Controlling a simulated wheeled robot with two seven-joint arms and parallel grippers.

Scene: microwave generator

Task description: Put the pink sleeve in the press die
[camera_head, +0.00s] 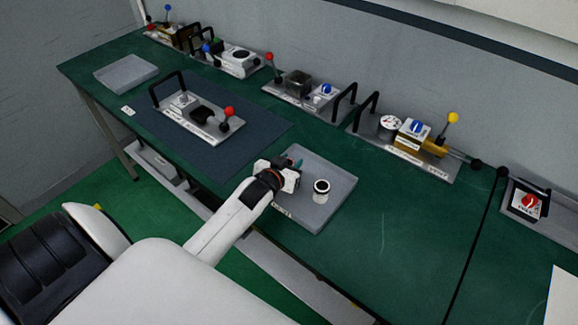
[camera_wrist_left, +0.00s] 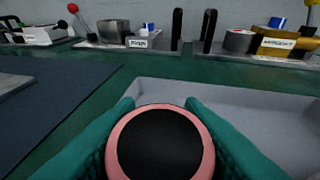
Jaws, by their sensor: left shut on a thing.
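My left gripper (camera_head: 293,166) is shut on the pink sleeve. It is over the left part of the grey tray (camera_head: 338,184). In the left wrist view the sleeve shows as a pink ring (camera_wrist_left: 208,150) around a dark centre, between the two teal fingers (camera_wrist_left: 160,125). In the head view the sleeve is hidden by the gripper. A metal fixture (camera_head: 186,119) with a black handle and a red-knobbed lever stands on the dark blue mat. I cannot tell from its labels which fixture is the press die. My right gripper is not in view.
A black and white cylinder (camera_head: 321,190) stands in the grey tray. An empty grey tray (camera_head: 126,73) lies at the far left. Several fixtures with levers and handles line the wall, including one with a yellow knob (camera_head: 453,118). The mat's right part (camera_head: 262,128) is clear.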

